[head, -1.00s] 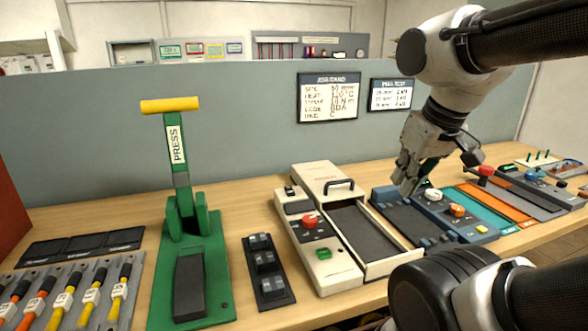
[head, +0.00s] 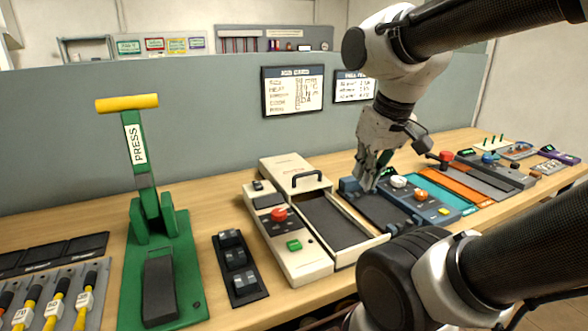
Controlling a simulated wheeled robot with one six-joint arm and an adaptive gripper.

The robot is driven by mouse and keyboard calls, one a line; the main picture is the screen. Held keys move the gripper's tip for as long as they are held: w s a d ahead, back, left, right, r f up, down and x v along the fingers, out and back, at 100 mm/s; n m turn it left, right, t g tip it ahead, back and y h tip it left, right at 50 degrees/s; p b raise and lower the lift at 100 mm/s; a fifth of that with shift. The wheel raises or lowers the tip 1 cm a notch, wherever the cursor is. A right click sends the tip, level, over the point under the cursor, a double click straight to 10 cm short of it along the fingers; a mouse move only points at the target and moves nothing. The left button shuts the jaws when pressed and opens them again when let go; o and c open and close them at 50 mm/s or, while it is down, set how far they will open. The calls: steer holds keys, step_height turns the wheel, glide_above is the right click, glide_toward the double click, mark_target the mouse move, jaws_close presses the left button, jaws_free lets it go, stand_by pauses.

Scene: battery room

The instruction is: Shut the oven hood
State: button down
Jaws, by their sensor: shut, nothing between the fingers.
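The oven is a beige box unit on the bench. Its hood (head: 290,168) with a black handle (head: 307,178) sits at the back end, leaving the dark bed (head: 338,222) in front uncovered. On its left side is a control strip (head: 284,240) with a red knob and a green button. My gripper (head: 366,186) is shut and empty, pointing down to the right of the hood, apart from the handle. It appears over or close to the blue-grey unit (head: 412,208) beside the oven; its exact height cannot be told.
A green press (head: 165,270) with a yellow-topped lever stands left, with a black switch block (head: 240,268) between it and the oven. Teal and orange strips and other devices fill the right. A grey partition (head: 210,120) with a job card (head: 293,90) stands behind.

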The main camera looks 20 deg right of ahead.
steer(key=w+f+g, duration=0.1)
steer(key=w+f, duration=0.2)
steer(key=w, duration=1)
steer(key=w+f+g, duration=0.1)
steer(key=w+f, duration=0.2)
steer(key=w, duration=1.1)
steer(key=t, duration=0.2)
glide_above(289, 177)
step_height(289, 177, down, 7)
steer(key=shift+w+r, duration=0.1)
steer(key=shift+s, duration=0.25)
steer(key=shift+s+r, duration=0.2)
steer(key=shift+s, duration=1.45)
